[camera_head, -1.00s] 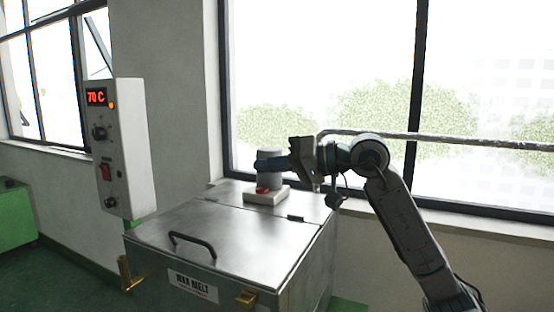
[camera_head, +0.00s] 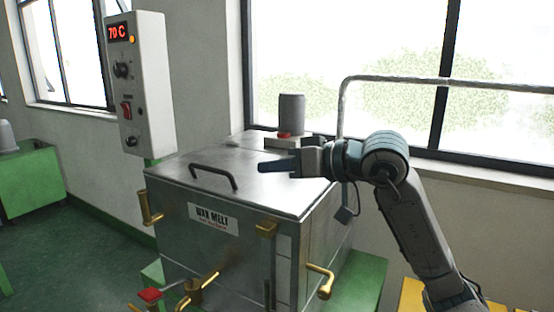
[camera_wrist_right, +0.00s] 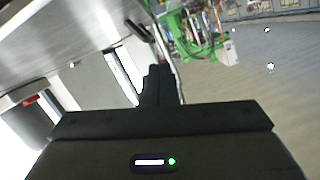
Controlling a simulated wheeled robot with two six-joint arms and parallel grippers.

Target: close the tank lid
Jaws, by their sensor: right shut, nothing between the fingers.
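The metal tank (camera_head: 183,232) stands in the middle of the head view with a "WAX MELT" label on its front. Its flat lid (camera_head: 255,190) lies level on the top, with no visible gap at the front edge. A dark bar handle (camera_head: 213,172) stands near the lid's front left. My right gripper (camera_head: 268,166) is shut and empty, its fingers pointing left over the rear right part of the lid; contact with it cannot be told. The right wrist view shows the dark shut fingers (camera_wrist_right: 160,84) and a metal surface at upper left. My left gripper is out of view.
A grey cylinder (camera_head: 291,112) with a red part stands at the tank's back. A control box (camera_head: 140,85) reading 70 C is at left. Brass taps (camera_head: 203,288) stick out in front. A metal pipe (camera_head: 440,82) runs past the window at right.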

